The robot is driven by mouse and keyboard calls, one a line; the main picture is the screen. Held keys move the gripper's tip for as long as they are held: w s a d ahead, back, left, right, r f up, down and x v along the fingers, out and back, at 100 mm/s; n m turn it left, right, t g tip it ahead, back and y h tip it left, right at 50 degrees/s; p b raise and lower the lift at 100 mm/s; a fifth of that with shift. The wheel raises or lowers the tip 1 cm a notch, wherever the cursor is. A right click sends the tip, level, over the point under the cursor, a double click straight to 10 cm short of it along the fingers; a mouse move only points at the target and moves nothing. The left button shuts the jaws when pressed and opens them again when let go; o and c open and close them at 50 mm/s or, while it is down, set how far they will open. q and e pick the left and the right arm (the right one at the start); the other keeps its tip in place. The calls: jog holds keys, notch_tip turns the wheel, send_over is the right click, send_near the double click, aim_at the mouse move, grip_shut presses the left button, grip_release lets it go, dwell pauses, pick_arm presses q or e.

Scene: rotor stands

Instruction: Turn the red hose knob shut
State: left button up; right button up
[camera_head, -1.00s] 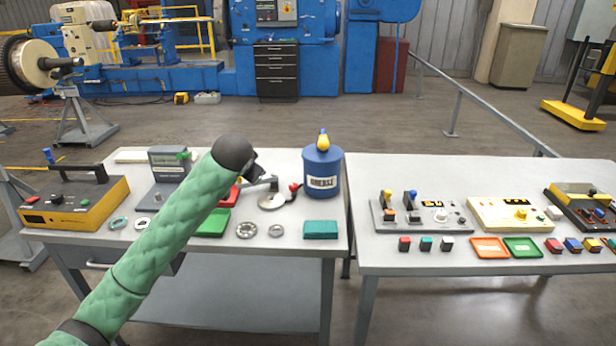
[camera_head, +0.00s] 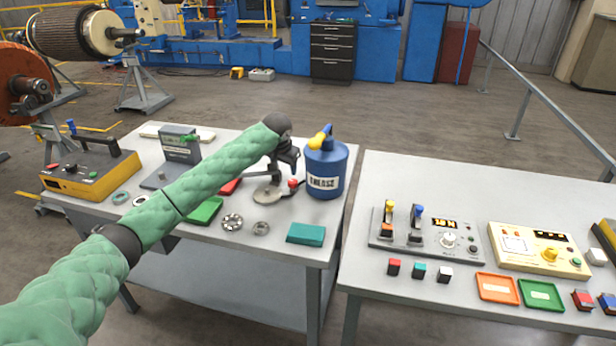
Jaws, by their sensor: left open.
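The red knob (camera_head: 293,183) sits low at the left side of the blue grease can (camera_head: 325,168), near a dark hose-like piece and a round grey base (camera_head: 268,193). The can has a GREASE label, a yellow part and a blue part on top. My left gripper (camera_head: 289,162) is at the end of the green-sleeved left arm. It is open and hangs just above the red knob, left of the can. The arm end hides part of the fittings behind it, and I cannot tell whether the fingers touch anything. My right gripper is out of view.
A green tray (camera_head: 204,211), metal rings (camera_head: 232,221) and a teal block (camera_head: 306,233) lie along the table's front. A yellow-black box (camera_head: 90,174) stands at the left. The right table holds a switch panel (camera_head: 425,236) and a cream panel (camera_head: 539,250). A narrow gap parts the tables.

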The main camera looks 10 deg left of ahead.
aim_at(292, 181)
pick_arm(q)
jog(key=w+f+p, duration=0.1)
jog(key=f, duration=0.1)
jog(key=w+d+f+n, duration=0.1)
jog(key=f, duration=0.1)
jog(key=w+f+n+p, duration=0.1)
jog(key=f, duration=0.2)
jog(key=shift+w+d+h+p, duration=0.15)
jog(key=shift+d+h+p, duration=0.15)
jog(key=shift+h+p, duration=0.1)
jog(key=shift+w+f, duration=0.1)
jog(key=shift+f, duration=0.3)
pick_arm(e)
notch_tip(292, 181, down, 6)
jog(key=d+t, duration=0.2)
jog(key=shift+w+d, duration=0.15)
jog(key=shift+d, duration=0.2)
pick_arm(q)
jog(key=shift+c, duration=0.2)
jog(key=c, duration=0.9)
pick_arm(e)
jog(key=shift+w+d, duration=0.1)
